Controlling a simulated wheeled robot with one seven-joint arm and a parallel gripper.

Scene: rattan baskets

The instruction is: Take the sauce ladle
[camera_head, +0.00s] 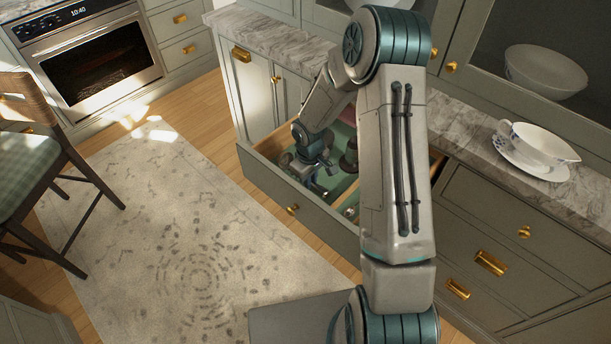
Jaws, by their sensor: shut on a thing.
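My gripper (318,186) reaches down into an open drawer (290,208) below the marble counter. It is shut on a small metallic thing, apparently the sauce ladle, low inside the drawer. The ladle's shape is too small and too covered by my gripper to make out clearly. My arm hides the drawer's right part.
A cup on a saucer (537,150) is on the counter at right. A chair (40,165) stands at left.

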